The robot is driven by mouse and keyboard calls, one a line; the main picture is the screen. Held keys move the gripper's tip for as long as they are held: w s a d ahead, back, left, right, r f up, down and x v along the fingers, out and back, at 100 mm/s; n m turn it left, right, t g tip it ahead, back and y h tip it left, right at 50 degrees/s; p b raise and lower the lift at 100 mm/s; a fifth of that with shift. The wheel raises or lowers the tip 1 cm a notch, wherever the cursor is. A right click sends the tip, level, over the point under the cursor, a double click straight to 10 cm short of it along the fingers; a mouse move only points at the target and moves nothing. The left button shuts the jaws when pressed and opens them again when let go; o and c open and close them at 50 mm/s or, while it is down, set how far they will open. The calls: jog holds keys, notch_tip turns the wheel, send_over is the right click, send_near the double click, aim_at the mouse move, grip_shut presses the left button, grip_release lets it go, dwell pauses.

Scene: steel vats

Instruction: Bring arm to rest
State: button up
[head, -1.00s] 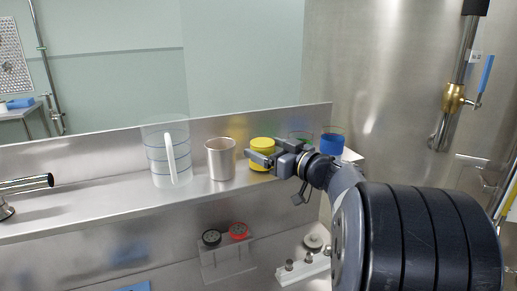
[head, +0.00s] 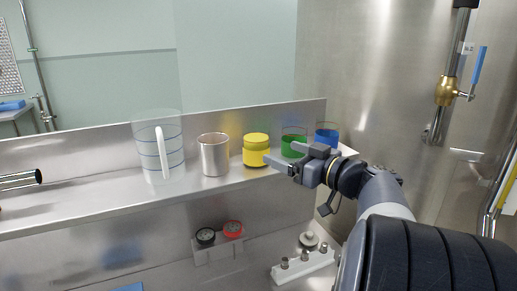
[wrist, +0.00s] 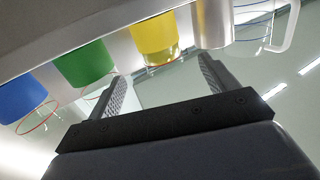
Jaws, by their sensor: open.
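My gripper (head: 283,160) is at the front of the steel shelf in the head view, just right of and in front of the yellow jar (head: 256,150). In the wrist view my gripper (wrist: 155,90) shows two fingers set apart with nothing between them. The yellow jar (wrist: 156,38) is beyond the fingers there, apart from them. A green container (head: 293,142) stands behind my gripper, partly hidden by it. It also shows in the wrist view (wrist: 85,65).
A steel beaker (head: 214,155) and a clear jug (head: 158,150) stand left on the shelf (head: 100,198). A blue container (head: 326,137) stands right. Below are a holder with black (head: 205,236) and red (head: 232,228) caps and a white rack (head: 303,267). A valve pipe (head: 447,88) is at right.

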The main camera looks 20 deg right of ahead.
aim_at(251, 141)
jog(key=p+x, duration=0.3)
jog(key=x, duration=0.8)
jog(key=shift+w+a, duration=0.15)
jog(key=shift+w, duration=0.15)
jog(key=shift+w+f, duration=0.15)
jog(key=shift+f, duration=0.05)
jog(key=shift+r, duration=0.25)
jog(key=shift+f, duration=0.2)
